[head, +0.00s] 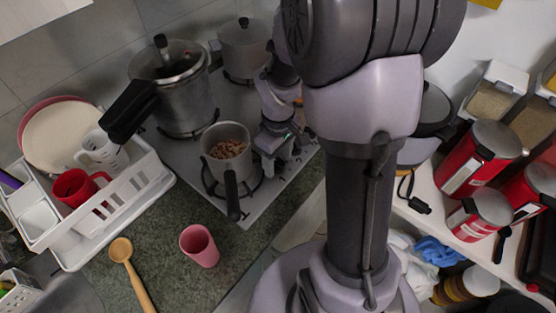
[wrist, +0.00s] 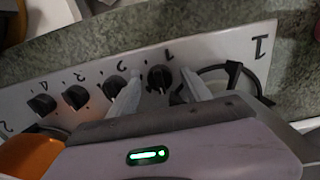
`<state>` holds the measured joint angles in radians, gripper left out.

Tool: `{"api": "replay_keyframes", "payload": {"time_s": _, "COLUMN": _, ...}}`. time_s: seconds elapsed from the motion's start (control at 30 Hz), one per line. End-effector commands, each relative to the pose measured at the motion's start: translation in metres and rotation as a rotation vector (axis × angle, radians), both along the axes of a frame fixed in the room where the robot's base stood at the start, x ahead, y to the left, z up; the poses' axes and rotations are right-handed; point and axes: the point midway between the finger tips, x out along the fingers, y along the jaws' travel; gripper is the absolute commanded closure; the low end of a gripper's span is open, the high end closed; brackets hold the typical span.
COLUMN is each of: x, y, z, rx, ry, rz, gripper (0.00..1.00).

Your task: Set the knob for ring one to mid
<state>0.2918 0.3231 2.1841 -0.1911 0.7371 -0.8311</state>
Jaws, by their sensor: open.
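The stove's knob strip (wrist: 95,72) crosses the wrist view with several round black knobs in a row. The knob for ring one (wrist: 159,78) is the rightmost, beside a mark that looks like a 1. My gripper (wrist: 161,80) is open, with one pale finger on each side of this knob. I cannot tell whether the fingers touch it, and its pointer setting is too small to read surely. The neighbouring knob (wrist: 113,87) sits just left of the left finger. In the head view my gripper (head: 268,168) is low over the stove's right side, hiding most of the knobs.
A pan of brown food (head: 229,149) stands left of my gripper, its dark handle toward the counter. A pressure cooker (head: 183,100) and a lidded pot (head: 243,48) are farther back. A pink cup (head: 199,246) and wooden spoon (head: 122,250) are on the counter.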

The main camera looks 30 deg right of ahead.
Motion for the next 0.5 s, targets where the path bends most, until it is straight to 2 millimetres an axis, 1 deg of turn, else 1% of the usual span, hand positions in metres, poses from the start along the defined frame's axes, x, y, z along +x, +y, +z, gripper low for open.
{"api": "replay_keyframes", "payload": {"time_s": 0.07, "x": 0.0001, "y": 0.0000, "z": 0.0006, "rx": 0.000, "ry": 0.000, "rz": 0.000, "gripper": 0.43}}
{"api": "replay_keyframes", "payload": {"time_s": 0.1, "x": 0.0001, "y": 0.0000, "z": 0.0006, "rx": 0.000, "ry": 0.000, "rz": 0.000, "gripper": 0.47}}
{"api": "replay_keyframes", "payload": {"time_s": 0.37, "x": 0.0001, "y": -0.0001, "z": 0.0007, "rx": 0.000, "ry": 0.000, "rz": 0.000, "gripper": 0.98}}
{"api": "replay_keyframes", "payload": {"time_s": 0.4, "x": 0.0001, "y": 0.0000, "z": 0.0007, "rx": 0.000, "ry": 0.000, "rz": 0.000, "gripper": 1.00}}
{"api": "replay_keyframes", "payload": {"time_s": 0.5, "x": 0.0002, "y": 0.0000, "z": 0.0007, "rx": 0.000, "ry": 0.000, "rz": -0.003, "gripper": 1.00}}
